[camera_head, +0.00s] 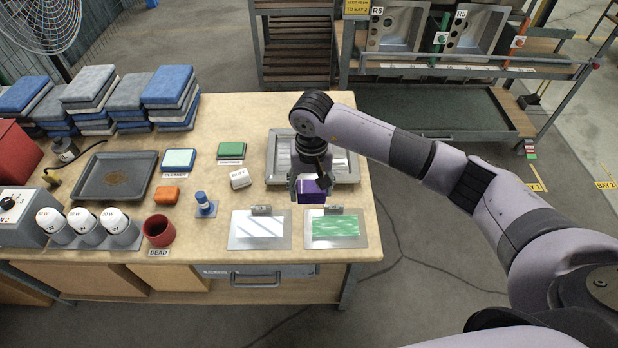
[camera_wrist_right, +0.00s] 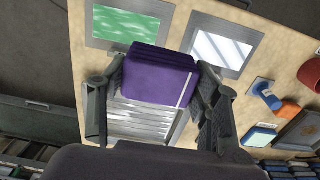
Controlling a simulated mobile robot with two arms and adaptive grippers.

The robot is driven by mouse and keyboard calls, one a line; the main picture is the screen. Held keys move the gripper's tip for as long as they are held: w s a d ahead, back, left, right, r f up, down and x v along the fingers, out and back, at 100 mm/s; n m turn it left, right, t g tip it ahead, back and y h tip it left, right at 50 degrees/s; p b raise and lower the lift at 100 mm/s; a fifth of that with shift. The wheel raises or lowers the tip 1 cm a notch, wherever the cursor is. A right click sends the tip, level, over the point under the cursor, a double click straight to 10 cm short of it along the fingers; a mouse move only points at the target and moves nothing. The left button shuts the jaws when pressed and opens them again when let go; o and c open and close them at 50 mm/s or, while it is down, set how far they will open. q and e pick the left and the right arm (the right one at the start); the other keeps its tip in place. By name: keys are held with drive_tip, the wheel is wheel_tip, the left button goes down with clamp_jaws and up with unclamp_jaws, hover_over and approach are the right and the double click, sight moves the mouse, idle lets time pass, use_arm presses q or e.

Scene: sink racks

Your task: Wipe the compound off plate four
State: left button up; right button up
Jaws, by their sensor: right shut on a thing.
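A plate covered in streaky green compound (camera_head: 336,228) lies at the bench's front right corner; it also shows at the top of the wrist view (camera_wrist_right: 126,24). Beside it on the left is a shiny plate (camera_head: 260,230) with pale diagonal streaks and no green. I cannot read a number on either plate. My right gripper (camera_head: 312,188) is shut on a purple folded cloth or pad (camera_wrist_right: 160,82). It holds the pad just behind the green plate, apparently above the bench and apart from the plate. My left gripper is not in view.
A metal tray or basin (camera_head: 350,172) lies under my right arm. Green (camera_head: 231,151), white (camera_head: 240,178), orange (camera_head: 167,194) and blue-white (camera_head: 178,160) blocks stand left.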

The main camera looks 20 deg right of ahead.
drive_tip(key=shift+w+f, duration=0.1)
drive_tip(key=shift+f, duration=0.45)
wheel_tip(320, 180, down, 3)
drive_tip(key=shift+f+b, duration=0.2)
drive_tip(key=shift+b, duration=0.85)
drive_tip(key=shift+f, duration=0.4)
